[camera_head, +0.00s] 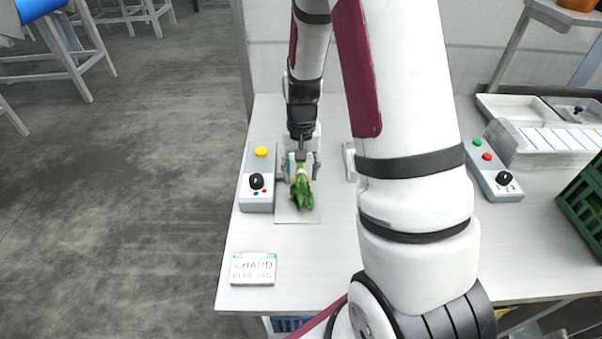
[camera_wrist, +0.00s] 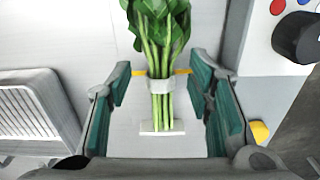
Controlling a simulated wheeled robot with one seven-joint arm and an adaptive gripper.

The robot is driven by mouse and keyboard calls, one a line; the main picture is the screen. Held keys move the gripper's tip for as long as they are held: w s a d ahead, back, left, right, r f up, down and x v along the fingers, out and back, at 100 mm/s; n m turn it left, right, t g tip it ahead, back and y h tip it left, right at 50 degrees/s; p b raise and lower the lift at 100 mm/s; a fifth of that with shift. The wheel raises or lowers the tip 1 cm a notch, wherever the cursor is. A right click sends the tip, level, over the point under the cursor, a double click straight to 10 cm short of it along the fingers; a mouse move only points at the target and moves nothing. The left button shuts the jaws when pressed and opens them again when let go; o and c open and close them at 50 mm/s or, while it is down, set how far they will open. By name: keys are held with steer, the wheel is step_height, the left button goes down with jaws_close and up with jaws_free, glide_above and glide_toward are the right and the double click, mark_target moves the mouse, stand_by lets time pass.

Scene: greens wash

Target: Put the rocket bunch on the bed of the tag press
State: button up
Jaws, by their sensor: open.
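The rocket bunch (camera_head: 302,193), green leaves on pale stems with a light band, lies over the pale bed (camera_head: 284,215) of the tag press (camera_head: 257,195). In the wrist view, the bunch (camera_wrist: 158,45) has its leaves toward the top and its stems pointing down the picture, across a thin yellow line on the bed (camera_wrist: 200,142). My gripper (camera_head: 301,168) is open, with its fingers on either side of the banded stems. In the wrist view, my gripper (camera_wrist: 160,88) shows gaps between both teal pads and the stems.
The press's control box has a yellow button (camera_head: 261,152) and a black knob (camera_head: 256,181). A sign reading CHARD (camera_head: 254,268) lies at the front left. Another control box (camera_head: 494,170) and a green crate (camera_head: 584,205) are on the right. The front middle of the table is clear.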

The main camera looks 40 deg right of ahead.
mark_target(301, 174)
step_height(301, 174, up, 11)
steer(key=s+a+r+n+t, duration=0.1)
steer(key=s+a+r+n, duration=0.1)
steer(key=s+a+r, duration=0.3)
steer(key=s+a+r+n+t, duration=0.1)
steer(key=s+a+r, duration=0.15)
steer(key=r, duration=0.35)
steer(key=s+a+r+n+t, duration=0.1)
steer(key=s+a+r+n, duration=0.1)
steer(key=s, duration=0.4)
steer(key=s+a+r+n+t, duration=0.1)
steer(key=s+a+r+n, duration=0.1)
steer(key=s, duration=0.4)
steer(key=shift+a+r+t, duration=0.25)
steer(key=shift+a+t, duration=0.05)
steer(key=shift+a, duration=0.55)
